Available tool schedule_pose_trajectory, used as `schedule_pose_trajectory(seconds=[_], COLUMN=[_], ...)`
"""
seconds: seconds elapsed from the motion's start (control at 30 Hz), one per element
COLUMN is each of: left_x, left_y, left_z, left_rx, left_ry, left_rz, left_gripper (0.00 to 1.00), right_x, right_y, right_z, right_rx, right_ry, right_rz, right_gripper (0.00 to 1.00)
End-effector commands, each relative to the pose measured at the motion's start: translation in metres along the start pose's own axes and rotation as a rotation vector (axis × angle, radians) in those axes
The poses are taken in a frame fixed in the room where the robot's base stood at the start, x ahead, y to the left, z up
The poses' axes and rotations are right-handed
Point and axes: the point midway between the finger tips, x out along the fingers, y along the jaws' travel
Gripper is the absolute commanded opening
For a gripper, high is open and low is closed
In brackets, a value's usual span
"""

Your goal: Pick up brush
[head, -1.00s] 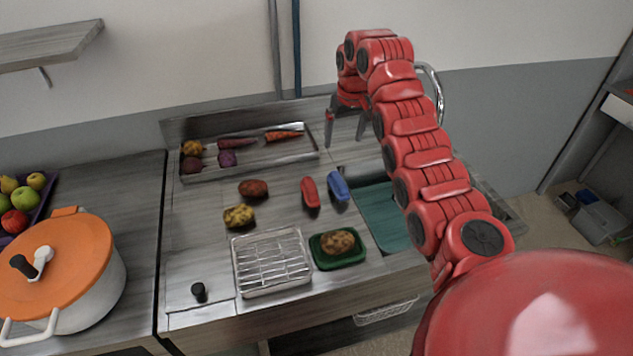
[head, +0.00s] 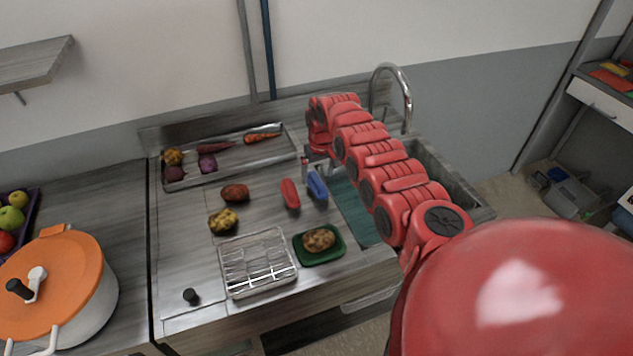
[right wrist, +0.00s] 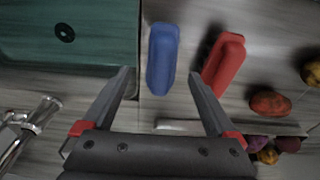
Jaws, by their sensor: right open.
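Two long brush-like objects lie side by side on the counter, one blue (head: 317,187) and one red (head: 290,194). Their bristles do not show, so I cannot tell which is the brush. In the right wrist view the blue one (right wrist: 162,58) lies ahead between the open fingers, and the red one (right wrist: 224,64) is just right of the right fingertip. My right gripper (right wrist: 160,74) is open and empty, above the counter. In the head view the gripper (head: 314,164) is near the far end of the blue object, partly hidden by its arm. My left gripper is not in view.
A green sink basin (right wrist: 70,35) is left of the blue object in the wrist view. A metal faucet (head: 406,95) stands behind my right arm. A wire rack (head: 257,262), a green dish with a potato (head: 319,240) and a vegetable tray (head: 225,172) surround the area.

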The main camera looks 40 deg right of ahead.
Motion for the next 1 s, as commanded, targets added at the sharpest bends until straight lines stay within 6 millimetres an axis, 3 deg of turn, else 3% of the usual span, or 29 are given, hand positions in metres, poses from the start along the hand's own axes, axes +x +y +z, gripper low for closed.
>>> schedule_pose_trajectory(seconds=[0.1, 0.3, 0.63, 1.0], left_x=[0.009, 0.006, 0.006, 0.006], left_y=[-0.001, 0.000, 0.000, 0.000], left_z=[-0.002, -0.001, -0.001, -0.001], left_rx=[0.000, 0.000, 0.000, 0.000], left_ry=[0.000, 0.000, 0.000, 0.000], left_rz=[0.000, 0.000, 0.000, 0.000], left_gripper=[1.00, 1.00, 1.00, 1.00], right_x=[0.011, 0.031, 0.033, 0.033], right_y=[-0.005, -0.003, -0.002, -0.002], right_z=[-0.003, -0.003, -0.003, -0.003], right_rx=[-0.003, 0.000, 0.000, 0.000], right_ry=[0.002, 0.003, 0.004, 0.004], right_rz=[-0.001, -0.001, 0.000, 0.000], right_gripper=[0.92, 0.92, 0.91, 0.24])
